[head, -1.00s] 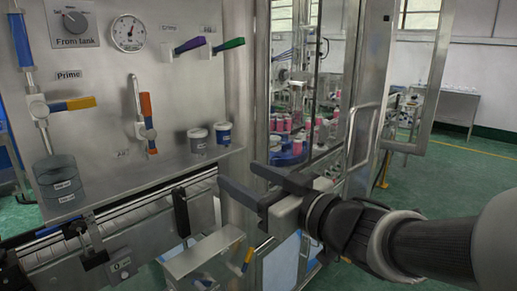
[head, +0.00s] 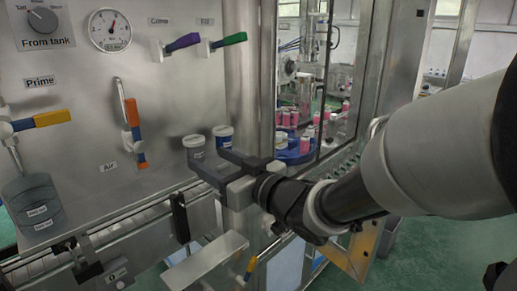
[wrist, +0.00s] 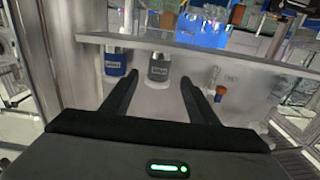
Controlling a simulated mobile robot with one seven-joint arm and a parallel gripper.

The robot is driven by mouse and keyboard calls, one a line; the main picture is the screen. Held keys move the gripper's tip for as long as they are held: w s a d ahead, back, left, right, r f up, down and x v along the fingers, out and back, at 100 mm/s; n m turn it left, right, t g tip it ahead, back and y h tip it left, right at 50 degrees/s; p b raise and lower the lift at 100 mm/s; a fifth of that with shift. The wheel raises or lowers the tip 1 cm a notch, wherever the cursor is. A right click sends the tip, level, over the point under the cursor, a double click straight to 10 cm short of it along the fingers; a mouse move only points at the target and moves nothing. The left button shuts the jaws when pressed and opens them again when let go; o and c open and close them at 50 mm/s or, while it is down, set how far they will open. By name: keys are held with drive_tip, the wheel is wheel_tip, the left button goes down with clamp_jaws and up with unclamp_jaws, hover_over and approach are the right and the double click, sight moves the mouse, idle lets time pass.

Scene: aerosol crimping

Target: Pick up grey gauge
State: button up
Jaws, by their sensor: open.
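A small grey-labelled container with a pale top, which I take for the grey gauge (head: 194,145), stands upright on the steel shelf. A similar blue-labelled container (head: 223,133) stands just right of it in the head view. My gripper (head: 206,160) is open and empty, its two dark fingers reaching toward the containers. In the wrist view the grey gauge (wrist: 159,68) lies between the open fingertips (wrist: 159,79), which seem just short of it. The blue-labelled container (wrist: 115,63) is outside the left finger there. In the head view the fingers hide the lower part of the containers.
A steel panel behind the shelf carries a dial (head: 111,30), a purple handle (head: 182,42), a green handle (head: 229,40) and an orange-blue lever (head: 133,122). Dark stacked cylinders (head: 34,205) stand at the left. A glass-walled machine with pink cans (head: 305,125) is at the right.

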sight(200, 152)
drive_tip(key=x, duration=0.7)
drive_tip(key=shift+w+a+r, duration=0.1)
drive_tip(key=shift+w+a, duration=0.1)
drive_tip(key=shift+w, duration=0.1)
drive_tip(key=shift+c, duration=0.2)
drive_tip(key=c, duration=1.2)
